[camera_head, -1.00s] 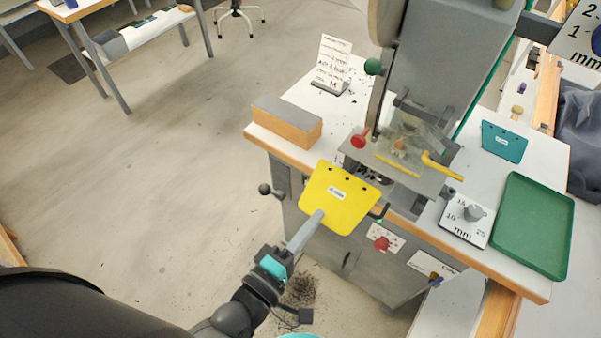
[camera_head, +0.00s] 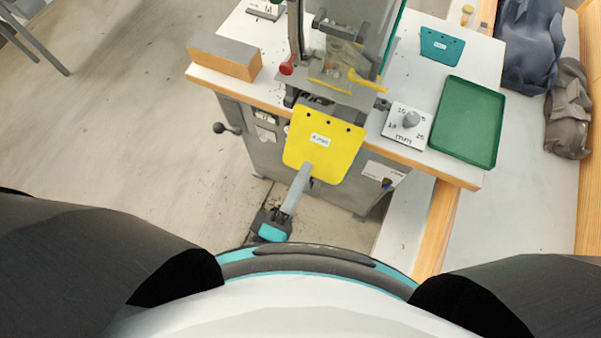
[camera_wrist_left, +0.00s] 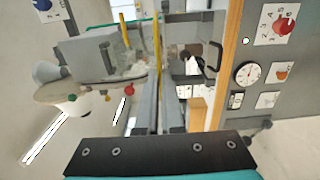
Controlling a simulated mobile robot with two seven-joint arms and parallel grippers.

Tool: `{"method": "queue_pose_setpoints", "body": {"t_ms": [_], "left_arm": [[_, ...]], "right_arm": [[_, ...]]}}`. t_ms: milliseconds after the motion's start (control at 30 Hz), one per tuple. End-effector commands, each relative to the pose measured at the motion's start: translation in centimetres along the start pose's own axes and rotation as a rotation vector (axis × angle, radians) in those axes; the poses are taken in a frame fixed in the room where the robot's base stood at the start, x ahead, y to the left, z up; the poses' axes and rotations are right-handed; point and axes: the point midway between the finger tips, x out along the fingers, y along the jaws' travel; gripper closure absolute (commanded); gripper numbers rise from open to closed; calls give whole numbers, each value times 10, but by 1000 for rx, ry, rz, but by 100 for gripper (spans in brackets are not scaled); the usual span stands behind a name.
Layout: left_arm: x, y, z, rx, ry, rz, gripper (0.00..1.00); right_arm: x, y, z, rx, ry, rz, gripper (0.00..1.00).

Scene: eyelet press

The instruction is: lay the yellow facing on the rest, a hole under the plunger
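The yellow facing (camera_head: 325,146) is a flat plate with a white label and several small holes along its far edge. My left gripper (camera_head: 302,178) is shut on its near edge and holds it in front of the eyelet press (camera_head: 345,40), over the bench's front edge in the head view. In the left wrist view the facing (camera_wrist_left: 158,50) shows nearly edge-on, between the fingers (camera_wrist_left: 158,118). The plunger and rest are hard to make out behind the press's clear guard (camera_head: 343,55). My right gripper is out of view.
A grey-topped wooden block (camera_head: 225,57) stands left of the press. A red knob (camera_head: 287,67) sticks out beside the guard. Right of it are a white size plate with a grey knob (camera_head: 408,120), a green tray (camera_head: 468,122) and a teal facing (camera_head: 441,46).

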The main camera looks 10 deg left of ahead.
Motion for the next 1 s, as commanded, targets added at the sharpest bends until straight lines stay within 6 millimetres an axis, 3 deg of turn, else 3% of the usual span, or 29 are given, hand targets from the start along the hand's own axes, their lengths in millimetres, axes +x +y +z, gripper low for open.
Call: {"method": "queue_pose_setpoints", "body": {"t_ms": [1000], "left_arm": [[102, -1, -1, -1, 2, 3, 100]], "right_arm": [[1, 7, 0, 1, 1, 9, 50]]}}
